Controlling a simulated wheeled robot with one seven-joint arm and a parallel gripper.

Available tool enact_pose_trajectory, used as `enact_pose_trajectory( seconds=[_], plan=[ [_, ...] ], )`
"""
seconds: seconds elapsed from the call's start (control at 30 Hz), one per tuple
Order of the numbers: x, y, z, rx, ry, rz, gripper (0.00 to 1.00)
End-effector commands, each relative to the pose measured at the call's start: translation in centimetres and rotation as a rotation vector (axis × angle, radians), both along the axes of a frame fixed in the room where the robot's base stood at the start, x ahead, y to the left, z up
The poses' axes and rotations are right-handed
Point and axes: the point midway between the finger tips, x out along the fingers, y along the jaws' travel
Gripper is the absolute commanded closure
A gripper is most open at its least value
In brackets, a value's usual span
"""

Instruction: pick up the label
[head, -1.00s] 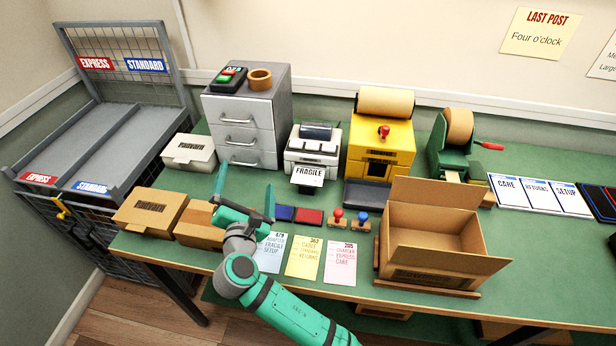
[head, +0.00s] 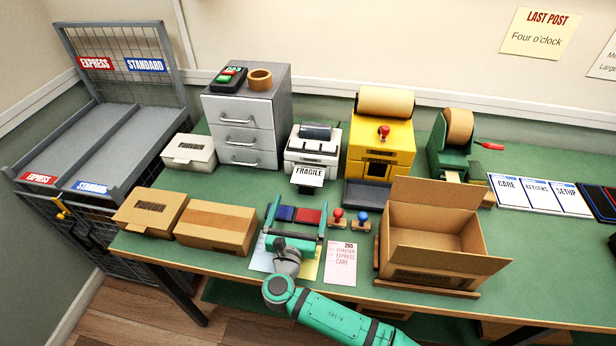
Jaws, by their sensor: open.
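The label (head: 308,175) is a white slip reading "FRAGILE". It sticks out of the front of the white label printer (head: 314,147), behind the ink pads. My gripper (head: 298,213) is open and empty, its two green fingers pointing toward the back of the table. It is over the order cards and around the ink pads as seen from above, in front of the label and apart from it. Its height above the table is hard to tell.
A blue ink pad (head: 285,213) and a red ink pad (head: 308,215) lie between the fingers. Two stamps (head: 339,217) stand to the right, then an open carton (head: 432,243). Closed boxes (head: 215,228) lie left. A yellow dispenser (head: 381,140) stands beside the printer.

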Motion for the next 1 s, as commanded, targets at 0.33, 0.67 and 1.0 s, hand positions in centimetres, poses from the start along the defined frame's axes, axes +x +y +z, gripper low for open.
enact_pose_trajectory(
  seconds=[0.33,0.67,1.0],
  plan=[
    [2.1,-0.4,-0.5,0.000,-0.001,0.001,0.00],
    [6.7,-1.3,-0.5,-0.001,-0.001,0.001,0.00],
    [7.3,-1.4,-0.5,0.002,0.000,0.001,0.00]
  ],
)
